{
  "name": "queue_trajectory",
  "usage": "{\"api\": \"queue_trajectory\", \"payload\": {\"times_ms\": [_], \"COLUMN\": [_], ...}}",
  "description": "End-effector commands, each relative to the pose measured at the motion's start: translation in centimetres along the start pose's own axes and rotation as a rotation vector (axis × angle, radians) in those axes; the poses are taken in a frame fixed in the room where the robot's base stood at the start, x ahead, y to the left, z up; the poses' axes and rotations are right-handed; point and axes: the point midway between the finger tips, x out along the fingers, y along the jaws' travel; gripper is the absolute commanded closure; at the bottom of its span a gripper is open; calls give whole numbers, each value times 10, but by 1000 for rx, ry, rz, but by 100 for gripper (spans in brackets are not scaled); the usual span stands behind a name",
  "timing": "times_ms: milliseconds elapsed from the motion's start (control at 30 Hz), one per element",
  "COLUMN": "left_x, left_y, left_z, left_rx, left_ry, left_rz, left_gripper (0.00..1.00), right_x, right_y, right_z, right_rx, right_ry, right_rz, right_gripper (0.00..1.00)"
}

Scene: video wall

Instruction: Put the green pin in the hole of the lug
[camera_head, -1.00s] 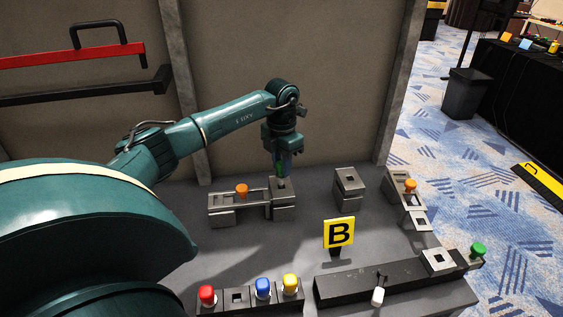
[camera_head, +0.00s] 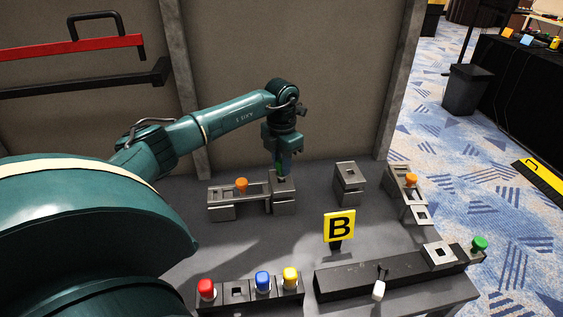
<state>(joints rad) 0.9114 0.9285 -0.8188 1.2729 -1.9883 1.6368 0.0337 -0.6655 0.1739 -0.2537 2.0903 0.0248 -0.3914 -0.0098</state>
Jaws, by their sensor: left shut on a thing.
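My left gripper (camera_head: 282,172) points down over the right end of the grey metal fixture (camera_head: 223,212) at the back left. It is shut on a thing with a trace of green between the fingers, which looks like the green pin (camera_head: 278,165). The fingers hide most of it. Directly below is a grey block, which looks like the lug (camera_head: 285,194). Its hole is mostly covered, so I cannot tell whether the pin's tip is in it. Another green-capped pin (camera_head: 479,242) stands at the right edge of the table. My right gripper is out of view.
An orange pin (camera_head: 241,185) stands in the left fixture, and another (camera_head: 411,180) at the right. A grey block (camera_head: 350,184) stands between them. In front are a yellow B sign (camera_head: 339,227) and a black rack (camera_head: 238,294) with red, blue and yellow pins and one empty socket.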

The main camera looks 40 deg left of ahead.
Motion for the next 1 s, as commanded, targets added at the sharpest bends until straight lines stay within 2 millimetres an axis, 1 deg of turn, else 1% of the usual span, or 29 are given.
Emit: {"api": "queue_trajectory", "payload": {"times_ms": [167, 600, 900, 933, 1000], "left_x": [2, 15, 16, 16, 16], "left_y": [0, 0, 0, 0, 0], "left_z": [0, 0, 0, 0, 0], "left_rx": [0, 0, 0, 0, 0], "left_ry": [0, 1, 0, 0, 0], "left_rz": [0, 0, 0, 0, 0], "left_gripper": [99, 99, 99, 74, 68], "right_x": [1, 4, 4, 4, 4], "right_y": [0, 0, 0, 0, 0], "right_z": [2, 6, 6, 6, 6], "right_rx": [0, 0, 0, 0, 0], "right_ry": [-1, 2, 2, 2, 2], "right_rz": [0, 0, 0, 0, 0], "right_gripper": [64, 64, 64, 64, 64]}}
